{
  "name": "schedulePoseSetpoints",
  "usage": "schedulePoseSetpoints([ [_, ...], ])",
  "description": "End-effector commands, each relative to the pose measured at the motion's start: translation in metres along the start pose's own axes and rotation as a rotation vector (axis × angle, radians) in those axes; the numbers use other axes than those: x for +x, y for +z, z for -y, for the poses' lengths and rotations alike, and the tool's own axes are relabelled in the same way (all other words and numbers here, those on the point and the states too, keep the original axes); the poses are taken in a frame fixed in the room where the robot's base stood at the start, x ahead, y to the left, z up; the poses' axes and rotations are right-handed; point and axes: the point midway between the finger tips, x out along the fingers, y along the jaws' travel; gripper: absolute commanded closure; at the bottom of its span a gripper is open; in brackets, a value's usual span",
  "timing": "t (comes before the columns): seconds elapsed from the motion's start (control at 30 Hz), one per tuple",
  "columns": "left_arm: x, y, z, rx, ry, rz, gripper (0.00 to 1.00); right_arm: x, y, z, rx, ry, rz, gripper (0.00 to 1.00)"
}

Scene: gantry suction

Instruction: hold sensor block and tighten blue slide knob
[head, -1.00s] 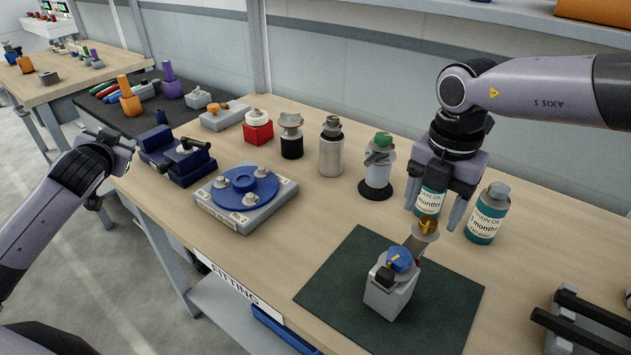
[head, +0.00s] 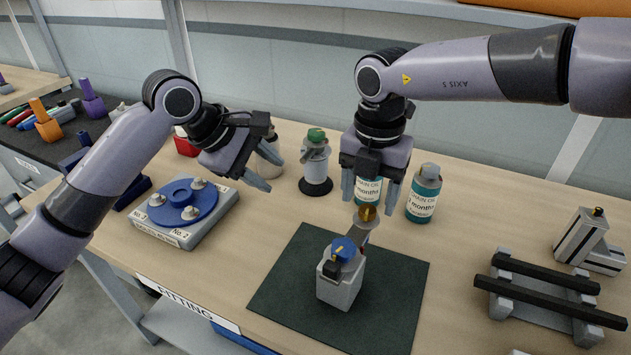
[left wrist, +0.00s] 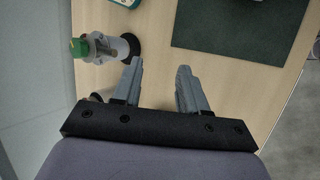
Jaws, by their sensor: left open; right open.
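The sensor block (head: 340,291), a pale grey block, stands upright on the dark green mat (head: 285,270). On its top are a blue slide knob (head: 344,248) and a dark knob, with a brass disc (head: 367,213) on an arm behind. My left gripper (head: 271,172) is open and empty, above the bench to the left of and behind the block. It also shows in the left wrist view (left wrist: 160,72), pointing toward the mat's side. My right gripper (head: 369,203) is open, pointing down above and behind the block, close to the brass disc; contact is unclear.
A green-topped suction device (head: 315,160) stands between the grippers. A teal-labelled bottle (head: 424,195) is right of my right gripper, another partly behind it. A blue turntable (head: 180,203) is left, a black-barred rack (head: 545,290) right. The mat's front is clear.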

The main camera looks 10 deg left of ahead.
Motion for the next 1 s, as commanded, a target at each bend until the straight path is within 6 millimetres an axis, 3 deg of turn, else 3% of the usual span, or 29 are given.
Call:
schedulePoseSetpoints([
  [0.03,-0.003,0.024,-0.004,-0.028,-0.043,0.031,0.57,0.000,0.000,0.000,0.000,0.000,0.000,0.35],
  [0.2,-0.014,0.087,0.002,-0.141,-0.221,0.074,0.57,0.000,0.000,0.000,0.000,0.000,0.000,0.35],
  [0.4,-0.028,0.130,0.015,-0.236,-0.383,0.035,0.57,0.000,0.000,0.000,0.000,0.000,0.000,0.35],
  [0.67,-0.035,0.145,0.023,-0.281,-0.453,-0.002,0.57,0.007,0.000,0.000,0.000,-0.001,-0.001,0.35],
  [1.0,-0.035,0.144,0.023,-0.282,-0.452,-0.002,0.57,0.054,-0.001,0.000,-0.001,-0.002,-0.002,0.35],
])
